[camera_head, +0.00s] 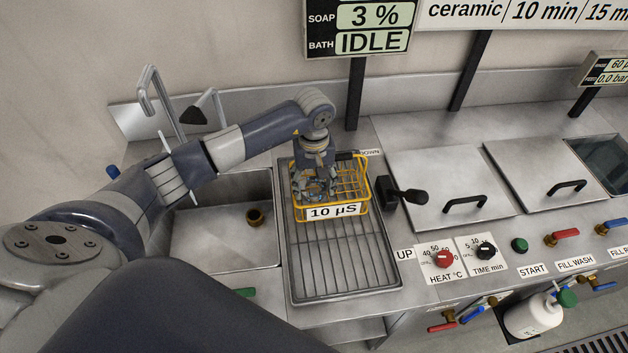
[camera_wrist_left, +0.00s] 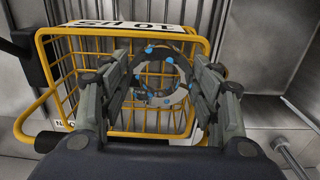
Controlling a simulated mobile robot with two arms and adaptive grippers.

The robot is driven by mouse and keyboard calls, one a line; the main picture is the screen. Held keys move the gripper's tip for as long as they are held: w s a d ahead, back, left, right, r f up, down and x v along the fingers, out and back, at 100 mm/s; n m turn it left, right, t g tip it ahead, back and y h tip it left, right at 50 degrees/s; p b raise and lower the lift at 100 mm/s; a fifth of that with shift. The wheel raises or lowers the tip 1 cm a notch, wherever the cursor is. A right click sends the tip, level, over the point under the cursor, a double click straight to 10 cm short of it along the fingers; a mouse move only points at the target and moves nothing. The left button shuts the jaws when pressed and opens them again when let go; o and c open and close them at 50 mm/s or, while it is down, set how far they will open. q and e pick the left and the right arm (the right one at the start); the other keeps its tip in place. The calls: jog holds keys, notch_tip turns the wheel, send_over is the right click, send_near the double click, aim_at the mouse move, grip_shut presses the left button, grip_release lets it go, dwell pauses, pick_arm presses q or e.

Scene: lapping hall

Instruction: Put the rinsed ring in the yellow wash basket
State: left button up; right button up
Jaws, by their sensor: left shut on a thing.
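The yellow wash basket (camera_head: 361,183) stands on the back part of the drain rack, with a "10 µS" label on its front. It also fills the middle of the left wrist view (camera_wrist_left: 200,47). My left gripper (camera_head: 317,190) points down over the basket's left part. In the left wrist view my left gripper (camera_wrist_left: 163,85) is shut on the ring (camera_wrist_left: 150,97), a thin grey ring with blue patches. The ring is over the basket opening; I cannot tell how deep it sits. In the head view the fingers mostly hide the ring. My right gripper is not in view.
The ribbed drain rack (camera_head: 345,255) is bare in front of the basket. A sink (camera_head: 225,240) lies to its left, with a tall faucet (camera_head: 160,100) behind. A black-knobbed lever (camera_head: 408,196) stands close to the basket's right, before a lidded tank (camera_head: 445,170).

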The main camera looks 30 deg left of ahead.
pick_arm(q)
jog(key=shift+f, duration=0.4)
jog(key=shift+f+b, duration=0.6)
jog(key=shift+b, duration=0.25)
jog(key=o, duration=1.3)
